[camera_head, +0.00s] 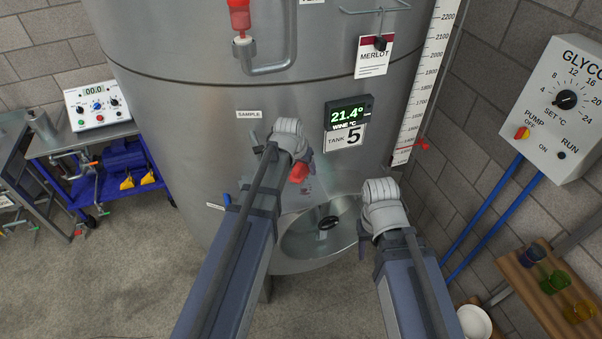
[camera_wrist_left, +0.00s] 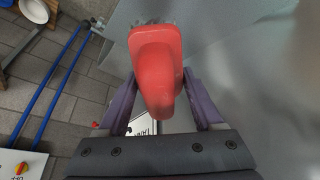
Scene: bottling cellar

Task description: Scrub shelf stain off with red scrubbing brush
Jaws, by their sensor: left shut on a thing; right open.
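My left gripper (camera_head: 296,168) is shut on the red scrubbing brush (camera_head: 299,172), in front of the steel tank. In the left wrist view the brush (camera_wrist_left: 157,70) sits between the two fingers, its rounded red end toward the camera and its bristles at the far side, mostly hidden. A small faint pinkish patch shows just below the brush in the head view; I cannot tell what it is. My right gripper (camera_head: 364,246) is open and empty, right of the tank's round manway. A wooden shelf (camera_head: 525,287) is on the right wall; I make out no stain on it.
Several coloured glasses (camera_head: 554,283) stand on the wooden shelf. A white bowl (camera_head: 474,321) is below it at left. The glycol box (camera_head: 566,105) and blue pipes (camera_head: 487,222) are on the right wall.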

